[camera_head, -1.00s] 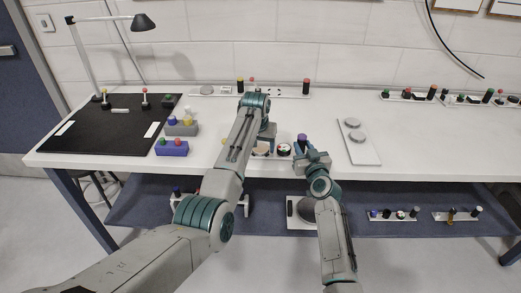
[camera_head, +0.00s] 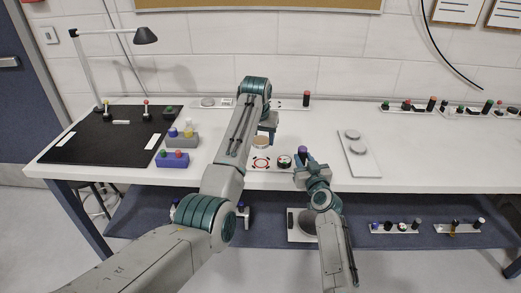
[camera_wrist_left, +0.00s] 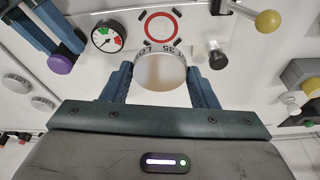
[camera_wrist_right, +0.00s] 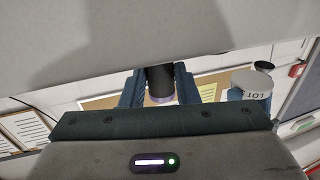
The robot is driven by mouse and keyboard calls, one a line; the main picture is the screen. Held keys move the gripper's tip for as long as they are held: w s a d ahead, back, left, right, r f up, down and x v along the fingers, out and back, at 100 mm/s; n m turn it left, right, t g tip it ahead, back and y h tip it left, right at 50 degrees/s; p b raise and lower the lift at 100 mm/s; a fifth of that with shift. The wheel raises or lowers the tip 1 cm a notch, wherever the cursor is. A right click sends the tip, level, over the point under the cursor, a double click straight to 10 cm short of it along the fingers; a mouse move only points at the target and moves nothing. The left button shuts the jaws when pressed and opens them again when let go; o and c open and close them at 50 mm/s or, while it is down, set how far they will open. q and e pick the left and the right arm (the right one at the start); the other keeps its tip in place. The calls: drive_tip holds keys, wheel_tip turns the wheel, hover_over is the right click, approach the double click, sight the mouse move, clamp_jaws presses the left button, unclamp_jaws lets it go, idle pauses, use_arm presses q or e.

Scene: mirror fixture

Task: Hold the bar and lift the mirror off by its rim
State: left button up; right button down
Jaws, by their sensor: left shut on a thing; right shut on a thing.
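The mirror, a round beige disc (camera_head: 261,142) with lettering on its rim, is held by my left gripper (camera_wrist_left: 161,76). In the left wrist view the mirror (camera_wrist_left: 160,70) sits between both fingers. It is above the white fixture plate, apart from the red ring (camera_head: 261,162), which is uncovered. The right wrist view also shows the raised mirror (camera_wrist_right: 250,84). My right gripper (camera_wrist_right: 160,88) is shut on the dark bar with a purple end (camera_head: 302,152), to the right of the ring. The bar's lower part is hidden by the gripper.
A gauge (camera_head: 284,161) lies beside the ring. A black mat (camera_head: 95,135) and a blue block (camera_head: 172,159) are at the left. A white plate with two discs (camera_head: 365,165) is at the right.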

sight(261, 141)
use_arm(q)
drive_tip(key=shift+r, duration=3.45)
use_arm(e)
drive_tip(key=c, duration=1)
unclamp_jaws()
drive_tip(key=shift+c, duration=0.2)
drive_tip(key=shift+s, duration=0.1)
